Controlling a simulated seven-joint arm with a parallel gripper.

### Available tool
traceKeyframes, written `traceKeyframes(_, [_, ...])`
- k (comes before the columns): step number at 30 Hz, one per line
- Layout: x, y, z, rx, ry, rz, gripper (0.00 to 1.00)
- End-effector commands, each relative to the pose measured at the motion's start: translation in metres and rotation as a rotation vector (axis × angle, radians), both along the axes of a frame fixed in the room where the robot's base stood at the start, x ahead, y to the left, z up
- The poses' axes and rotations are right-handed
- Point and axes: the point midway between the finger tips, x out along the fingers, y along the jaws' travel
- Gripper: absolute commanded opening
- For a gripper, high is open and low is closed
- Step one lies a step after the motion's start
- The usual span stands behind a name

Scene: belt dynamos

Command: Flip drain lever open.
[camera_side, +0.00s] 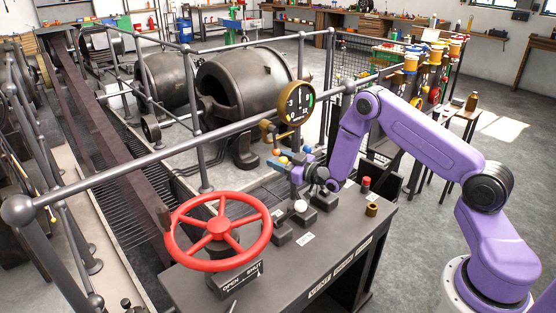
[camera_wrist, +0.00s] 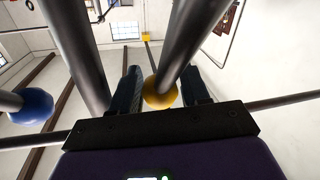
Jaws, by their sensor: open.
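My gripper (camera_side: 296,170) is low over the back of the dark bench, among small levers with ball knobs. In the wrist view, my gripper (camera_wrist: 161,85) is open, with a yellow ball knob (camera_wrist: 159,93) showing between its two dark fingers. I cannot tell whether the fingers touch it. A blue ball knob (camera_wrist: 35,107) is apart at the left. A white ball knob (camera_side: 300,206) stands in front. The labels are too small to tell which is the drain lever.
A red handwheel (camera_side: 219,231) stands on the bench's left over an open/shut plate. A round gauge (camera_side: 296,103) and a grey rail (camera_side: 150,160) rise behind the levers. A red button (camera_side: 366,182) and a brass piece (camera_side: 372,209) are at the right. The bench front (camera_side: 335,245) is clear.

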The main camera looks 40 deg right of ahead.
Motion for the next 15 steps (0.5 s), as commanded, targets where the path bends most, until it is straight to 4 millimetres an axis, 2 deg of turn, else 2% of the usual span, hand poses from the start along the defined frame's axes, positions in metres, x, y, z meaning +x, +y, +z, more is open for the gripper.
traceKeyframes(12, [0.0063,0.0016,0.0001,0.001,0.0,0.0,0.46])
traceKeyframes(14, [0.0063,0.0016,0.0001,0.0,0.0,0.001,0.26])
traceKeyframes(15, [0.0062,0.0016,0.0001,0.0,0.0,0.001,0.13])
